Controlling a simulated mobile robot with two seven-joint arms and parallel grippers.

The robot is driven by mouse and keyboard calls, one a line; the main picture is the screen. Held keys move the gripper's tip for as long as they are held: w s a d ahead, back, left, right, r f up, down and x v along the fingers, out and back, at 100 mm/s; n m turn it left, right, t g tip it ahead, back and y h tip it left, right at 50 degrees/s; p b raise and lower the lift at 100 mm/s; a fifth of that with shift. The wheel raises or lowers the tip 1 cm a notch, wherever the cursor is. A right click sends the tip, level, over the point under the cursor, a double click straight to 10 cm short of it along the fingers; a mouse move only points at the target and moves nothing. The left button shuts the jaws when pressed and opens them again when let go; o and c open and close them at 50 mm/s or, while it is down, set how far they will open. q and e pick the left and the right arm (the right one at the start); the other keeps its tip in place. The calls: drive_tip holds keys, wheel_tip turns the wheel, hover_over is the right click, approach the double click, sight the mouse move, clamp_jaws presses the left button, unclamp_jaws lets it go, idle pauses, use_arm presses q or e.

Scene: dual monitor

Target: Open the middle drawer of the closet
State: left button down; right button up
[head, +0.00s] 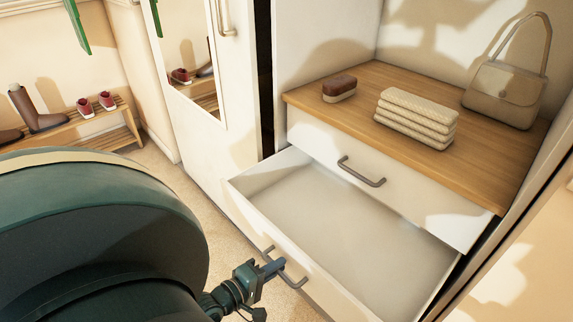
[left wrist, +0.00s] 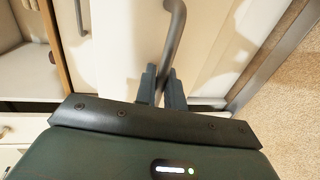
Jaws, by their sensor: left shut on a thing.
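The white closet has a top drawer (head: 330,150) that is shut, with a dark bar handle (head: 362,172). The drawer below it (head: 330,210) stands pulled well out, and its inside is empty. My left gripper (head: 272,267) is at this open drawer's front and is shut on its dark handle (head: 296,281). In the left wrist view the two fingers (left wrist: 162,88) sit on either side of the curved handle (left wrist: 173,45). Whether there is another drawer lower down is hidden. My right gripper is not in view.
A wooden shelf top holds a brush (head: 339,88), folded towels (head: 416,117) and a handbag (head: 503,92). A mirrored closet door (head: 215,130) is at the left. A shoe bench (head: 75,130) stands against the wall. Carpet floor lies below.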

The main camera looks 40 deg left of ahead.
use_arm(q)
drive_tip(key=shift+f+v, duration=0.2)
drive_tip(key=shift+v, duration=0.7)
drive_tip(key=shift+f+v, duration=0.15)
drive_tip(key=shift+v, duration=0.7)
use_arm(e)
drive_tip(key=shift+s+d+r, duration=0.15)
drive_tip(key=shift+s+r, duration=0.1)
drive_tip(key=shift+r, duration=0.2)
use_arm(q)
drive_tip(key=shift+a, duration=0.1)
drive_tip(key=c, duration=1.6)
unclamp_jaws()
drive_tip(key=shift+c, duration=0.2)
drive_tip(key=shift+s, duration=0.15)
drive_tip(key=p+v, duration=0.2)
drive_tip(key=v, duration=1.1)
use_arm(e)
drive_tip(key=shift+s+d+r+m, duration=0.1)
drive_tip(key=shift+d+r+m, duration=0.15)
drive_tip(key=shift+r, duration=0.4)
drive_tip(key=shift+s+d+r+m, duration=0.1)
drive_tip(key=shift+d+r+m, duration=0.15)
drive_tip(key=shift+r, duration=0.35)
use_arm(q)
drive_tip(key=shift+a, duration=0.1)
